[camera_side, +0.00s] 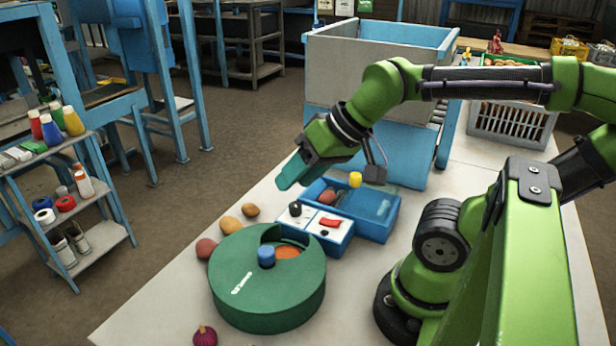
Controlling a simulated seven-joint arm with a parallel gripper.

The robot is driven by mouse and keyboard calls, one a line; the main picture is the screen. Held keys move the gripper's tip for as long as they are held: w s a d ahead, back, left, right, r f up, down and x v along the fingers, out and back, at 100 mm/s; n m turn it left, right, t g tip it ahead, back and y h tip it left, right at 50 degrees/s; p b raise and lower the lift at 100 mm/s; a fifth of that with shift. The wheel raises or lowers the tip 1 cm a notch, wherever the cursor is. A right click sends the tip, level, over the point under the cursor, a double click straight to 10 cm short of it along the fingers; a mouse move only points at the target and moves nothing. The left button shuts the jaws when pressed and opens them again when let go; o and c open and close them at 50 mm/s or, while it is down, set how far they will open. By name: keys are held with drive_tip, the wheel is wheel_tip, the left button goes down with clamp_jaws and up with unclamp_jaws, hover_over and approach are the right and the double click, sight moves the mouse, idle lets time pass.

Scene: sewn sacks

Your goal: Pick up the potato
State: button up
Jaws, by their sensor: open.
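Two tan, potato-like lumps, one at the back (250,210) and one nearer (230,225), lie on the pale tabletop behind the green drum. A redder lump (206,248) lies at the drum's left edge; I cannot tell whether it is a potato or another vegetable. My gripper (292,174), with teal fingers, is in the air above and to the right of the tan lumps, apart from them. It is open, and nothing shows between its fingers. The gap between the fingers is hard to see from this side.
The round green drum (245,299) has a blue knob (266,256) and an opening showing something orange. A blue bin (376,221) with a white-topped front (331,238) stands right of it. A purple onion (204,337) lies in front. The table's left edge is close to the lumps.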

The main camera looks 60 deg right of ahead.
drive_tip(key=m+g+h, duration=0.2)
drive_tip(key=m+g, duration=0.5)
drive_tip(key=m, duration=1)
hover_over(327, 193)
wheel_tip(327, 193, down, 4)
drive_tip(key=r, duration=0.1)
wheel_tip(327, 193, down, 17)
drive_tip(key=c, duration=0.7)
drive_tip(key=shift+o, duration=0.2)
